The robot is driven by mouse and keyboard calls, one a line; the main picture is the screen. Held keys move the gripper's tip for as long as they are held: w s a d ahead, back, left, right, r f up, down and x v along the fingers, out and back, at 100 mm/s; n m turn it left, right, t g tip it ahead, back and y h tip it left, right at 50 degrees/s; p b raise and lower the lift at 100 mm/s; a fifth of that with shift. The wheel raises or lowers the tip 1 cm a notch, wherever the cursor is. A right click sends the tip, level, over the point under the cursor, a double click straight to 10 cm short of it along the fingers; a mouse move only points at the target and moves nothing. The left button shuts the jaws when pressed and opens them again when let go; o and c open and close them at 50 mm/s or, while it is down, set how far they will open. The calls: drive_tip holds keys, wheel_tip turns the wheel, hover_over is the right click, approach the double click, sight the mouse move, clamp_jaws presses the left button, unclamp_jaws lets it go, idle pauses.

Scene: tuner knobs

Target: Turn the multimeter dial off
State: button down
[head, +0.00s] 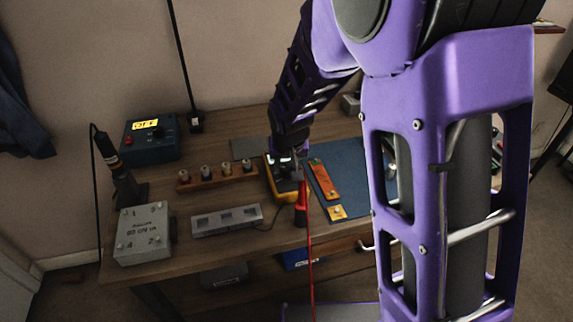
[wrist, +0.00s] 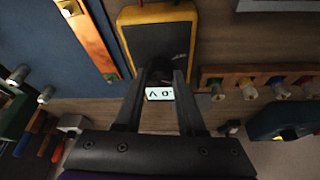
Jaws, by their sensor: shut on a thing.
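The multimeter (head: 273,187) is a dark-faced box with a yellow rim, lying on the workbench under my arm. In the wrist view the multimeter (wrist: 150,38) fills the top middle. My gripper (wrist: 162,72) reaches over its face and is shut on the dark dial (wrist: 160,76), one finger on each side. A small lit display (wrist: 159,93) shows between the fingers, partly hidden, with characters like "V" and "0". The dial's pointer cannot be made out. In the head view my gripper (head: 290,160) is over the meter and hides the dial.
A blue box (head: 150,145) with a yellow "OFF" display stands at the back left. A rack of coloured knobs (head: 217,176) is left of the meter. A blue mat (head: 340,165) with an orange strip (head: 324,179) lies right. A red probe (head: 301,205) stands at the front edge.

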drive_tip(key=n, duration=0.1)
drive_tip(key=n+y+p, duration=0.1)
drive_tip(key=n, duration=0.1)
drive_tip(key=shift+d+r, duration=0.15)
drive_tip(key=shift+d, duration=0.1)
drive_tip(key=n+g+y+p, duration=0.1)
drive_tip(key=n+p, duration=0.1)
drive_tip(key=shift+n+p, duration=0.3)
drive_tip(key=shift+p, duration=0.05)
drive_tip(key=n+g+y+p, duration=0.1)
drive_tip(key=n+p, duration=0.2)
drive_tip(key=n, duration=0.1)
drive_tip(key=shift+w, duration=0.1)
drive_tip(key=shift+n+p, duration=0.55)
drive_tip(key=shift+n, duration=0.15)
drive_tip(key=shift+f+g, duration=0.2)
drive_tip(key=shift+g, duration=0.1)
drive_tip(key=c, duration=0.5)
unclamp_jaws()
drive_tip(key=shift+r, duration=0.1)
